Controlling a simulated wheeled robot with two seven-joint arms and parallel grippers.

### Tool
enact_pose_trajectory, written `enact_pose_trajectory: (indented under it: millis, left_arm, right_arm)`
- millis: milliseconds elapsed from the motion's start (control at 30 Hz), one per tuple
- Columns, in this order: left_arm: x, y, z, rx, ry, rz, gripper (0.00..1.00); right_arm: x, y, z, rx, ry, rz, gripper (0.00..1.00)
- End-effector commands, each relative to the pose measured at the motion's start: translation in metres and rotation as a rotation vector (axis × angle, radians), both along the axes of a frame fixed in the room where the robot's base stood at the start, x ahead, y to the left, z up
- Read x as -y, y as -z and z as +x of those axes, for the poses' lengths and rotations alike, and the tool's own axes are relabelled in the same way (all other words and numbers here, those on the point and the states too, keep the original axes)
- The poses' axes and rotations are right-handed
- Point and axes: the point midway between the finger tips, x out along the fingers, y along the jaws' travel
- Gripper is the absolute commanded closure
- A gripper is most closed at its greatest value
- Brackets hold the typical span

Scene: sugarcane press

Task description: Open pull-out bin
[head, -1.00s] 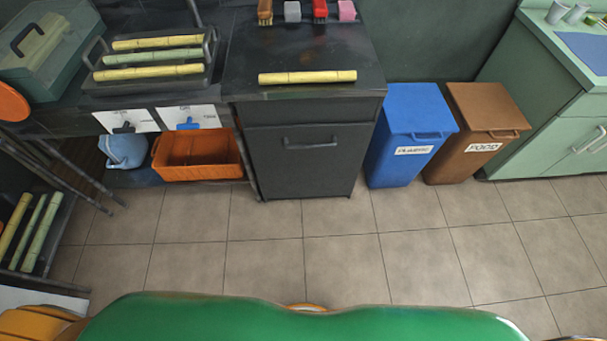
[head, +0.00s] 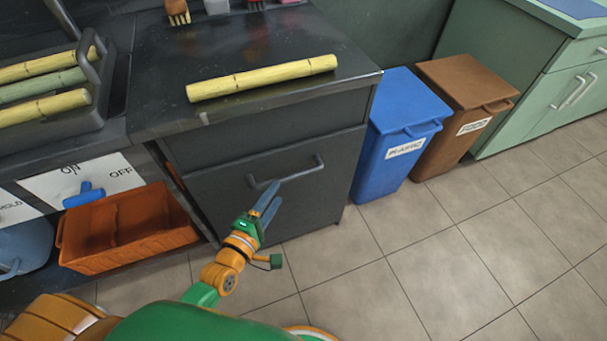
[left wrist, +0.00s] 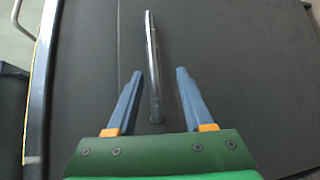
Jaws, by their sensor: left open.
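The pull-out bin (head: 310,208) is a dark grey front panel low in the counter, and it looks closed. Its bar handle (head: 287,173) runs across the upper part of the panel. My left gripper (head: 272,196) is in front of the panel at the handle. In the left wrist view the handle (left wrist: 152,60) lies between the two blue fingers of my left gripper (left wrist: 155,85), with a gap on both sides. The fingers are open. I cannot tell whether the handle is deep between them. My right gripper is not in view.
A yellow cane (head: 262,78) lies on the counter above. A blue plastic bin (head: 385,160) and a brown food bin (head: 450,135) stand to the right. An orange crate (head: 125,235) sits to the left. The tiled floor (head: 440,260) in front is clear.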

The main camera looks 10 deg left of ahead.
Motion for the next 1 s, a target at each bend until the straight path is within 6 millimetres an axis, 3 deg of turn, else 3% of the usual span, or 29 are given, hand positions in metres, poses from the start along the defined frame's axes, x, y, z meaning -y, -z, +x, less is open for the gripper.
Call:
enact_pose_trajectory:
  millis: [400,667,700,900,1000]
  left_arm:
    - [0.014,0.004,0.065,0.014,-0.003,-0.032,0.48]
    - [0.015,0.004,0.07,0.012,-0.002,-0.03,0.48]
    - [0.015,0.004,0.07,0.012,-0.002,-0.03,0.51]
    - [0.015,0.004,0.07,0.012,-0.002,-0.03,1.0]
    - [0.015,0.004,0.07,0.012,-0.002,-0.03,1.0]
  right_arm:
    - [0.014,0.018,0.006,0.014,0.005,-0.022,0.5]
    - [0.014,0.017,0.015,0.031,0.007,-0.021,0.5]
    - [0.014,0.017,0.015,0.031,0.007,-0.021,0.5]
    - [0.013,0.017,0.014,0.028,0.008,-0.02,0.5]
    - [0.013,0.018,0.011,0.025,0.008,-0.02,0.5]
